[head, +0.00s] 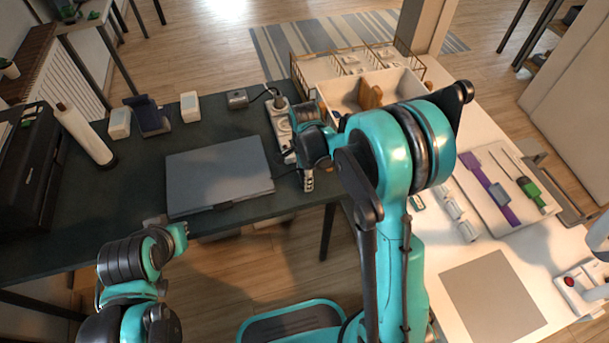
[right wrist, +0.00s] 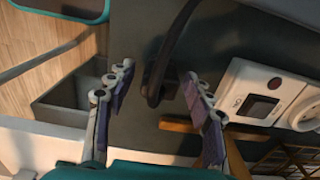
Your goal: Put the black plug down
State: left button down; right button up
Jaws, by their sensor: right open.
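In the right wrist view the black plug (right wrist: 154,92) is a dark piece at the end of a thick dark cord, over the dark tabletop. My right gripper (right wrist: 159,76) is open, with one finger on each side of the plug and gaps visible between. I cannot tell whether the plug touches the table. In the head view my right gripper (head: 307,178) is by the right edge of the dark desk, and the arm hides much of that area. My left gripper (head: 178,236) is near the desk's front edge, away from the plug; its fingers are not clear.
A white power strip (right wrist: 268,98) lies beside the plug; in the head view it also shows (head: 281,128), with a dark plug at its far end. A closed grey laptop (head: 218,174) lies left of the right gripper. A box (head: 345,92) stands on the white table.

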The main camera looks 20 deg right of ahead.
notch_tip(320, 180, up, 12)
jog(key=p, duration=0.4)
jog(key=s+d+r+n+t, duration=0.1)
jog(key=s+r+n+t, duration=0.2)
jog(key=s+n, duration=0.5)
jog(key=s+d+r+n+t, duration=0.1)
jog(key=s+r+n+t, duration=0.3)
jog(key=s+n, duration=0.5)
jog(key=shift+d+r+n, duration=0.3)
jog(key=shift+d+r, duration=0.1)
jog(key=shift+r, duration=0.2)
